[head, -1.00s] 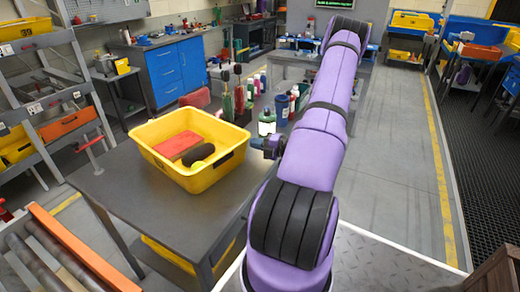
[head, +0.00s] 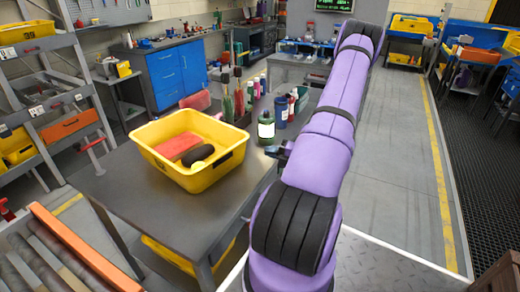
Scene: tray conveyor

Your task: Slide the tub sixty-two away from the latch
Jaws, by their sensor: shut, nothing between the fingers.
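A yellow tub (head: 205,181) stands upright on the grey table at left centre in the head view. It holds a red block (head: 178,147), a black rounded thing (head: 199,155) and a small yellow round thing (head: 198,167). No number can be read on the tub. My gripper (head: 279,150) is a small dark shape beside my purple arm, right of the tub and apart from it in the picture. It is shut and empty; my arm hides part of it. A red handle (head: 92,145) stands by the table's left edge; I cannot tell if it is the latch.
Several bottles, including a green one with a pale label (head: 266,128), stand on the table (head: 150,215) behind my gripper. A roller conveyor with an orange rail (head: 80,258) lies at the lower left. The table's front is bare.

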